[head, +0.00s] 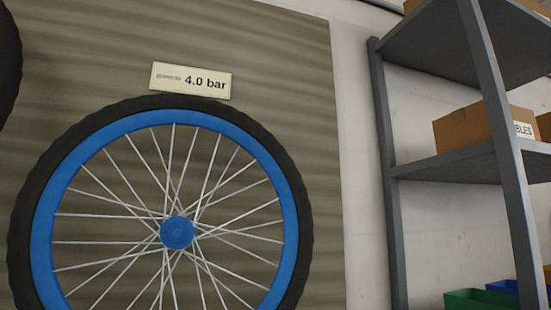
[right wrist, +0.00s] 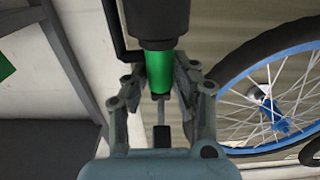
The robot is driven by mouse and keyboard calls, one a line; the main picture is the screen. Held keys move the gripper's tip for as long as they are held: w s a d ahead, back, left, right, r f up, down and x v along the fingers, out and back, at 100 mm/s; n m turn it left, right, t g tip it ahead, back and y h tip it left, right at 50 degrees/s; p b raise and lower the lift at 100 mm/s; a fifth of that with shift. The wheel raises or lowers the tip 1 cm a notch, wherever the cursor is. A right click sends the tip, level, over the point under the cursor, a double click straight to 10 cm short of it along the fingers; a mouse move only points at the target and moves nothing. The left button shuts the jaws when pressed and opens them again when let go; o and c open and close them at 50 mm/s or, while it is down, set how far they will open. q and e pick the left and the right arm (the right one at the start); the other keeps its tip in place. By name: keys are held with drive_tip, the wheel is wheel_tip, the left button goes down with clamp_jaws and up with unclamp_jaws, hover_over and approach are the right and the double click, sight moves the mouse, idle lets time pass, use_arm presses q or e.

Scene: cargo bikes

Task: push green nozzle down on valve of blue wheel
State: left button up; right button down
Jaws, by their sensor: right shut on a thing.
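The blue wheel (head: 40,232) has a blue rim, a black tire, a blue hub and thin spokes. It fills the lower left of the head view, its bottom cut off. In the right wrist view the blue wheel (right wrist: 221,110) shows at the right, apart from my gripper. I cannot make out its valve in either view. My right gripper (right wrist: 160,78) is shut on the green nozzle (right wrist: 159,72), whose green part joins a thick black body above it. A thin grey piece shows below the green part. My left gripper is in neither view.
A sign reading 4.0 bar (head: 191,80) is above the wheel on a wood-grained panel (head: 290,60). A grey shelf (head: 440,165) with cardboard boxes (head: 478,130) stands at the right. Green (head: 478,299) and blue bins are at its bottom. Part of another tire (head: 8,65) is at the left edge.

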drive_tip(key=shift+r, duration=0.35)
drive_tip(key=v, duration=1.2)
drive_tip(key=shift+p, duration=0.4)
